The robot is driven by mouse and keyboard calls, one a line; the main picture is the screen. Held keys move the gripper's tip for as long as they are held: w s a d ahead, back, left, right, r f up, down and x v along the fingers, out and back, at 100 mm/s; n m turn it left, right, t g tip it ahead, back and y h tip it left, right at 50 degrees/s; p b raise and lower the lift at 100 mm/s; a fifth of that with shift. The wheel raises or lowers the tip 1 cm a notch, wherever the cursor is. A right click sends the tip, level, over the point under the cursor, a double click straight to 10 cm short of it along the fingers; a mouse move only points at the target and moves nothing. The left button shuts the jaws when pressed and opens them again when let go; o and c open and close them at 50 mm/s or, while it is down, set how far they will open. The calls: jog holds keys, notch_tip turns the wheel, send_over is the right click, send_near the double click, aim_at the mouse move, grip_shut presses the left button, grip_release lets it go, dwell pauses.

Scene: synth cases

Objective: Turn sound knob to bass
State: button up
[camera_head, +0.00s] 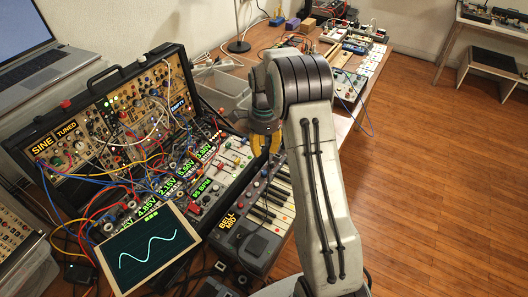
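A small keyboard synth (262,225) lies at the table's edge, with white and black keys. Its yellow-lit label (228,222) reads "BELL" and "MID". The control strip runs along its left side, with small dark controls; I cannot single out the sound knob there. My gripper (266,146), with yellow fingertips, hangs over the far end of this keyboard. The gripper and my arm hide that end. The fingertips are too small and overlapped to tell whether they are open, or touching anything.
An open synth case (100,128) with many patch cables stands at left, its displays lit. A screen (150,247) with a wave trace is in front of it. A laptop (40,60) is behind. A clear bin (222,88) stands behind my gripper. Wooden floor is open at right.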

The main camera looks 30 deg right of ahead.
aim_at(264, 172)
jog(key=shift+o, duration=0.2)
jog(key=shift+m, duration=0.7)
notch_tip(264, 172, down, 5)
jog(key=shift+s+r+b, duration=0.1)
jog(key=shift+b, duration=0.85)
jog(key=shift+c, duration=0.2)
jog(key=shift+f+p, duration=0.45)
jog(key=shift+f, duration=3.05)
jog(key=shift+c, duration=0.2)
grip_shut()
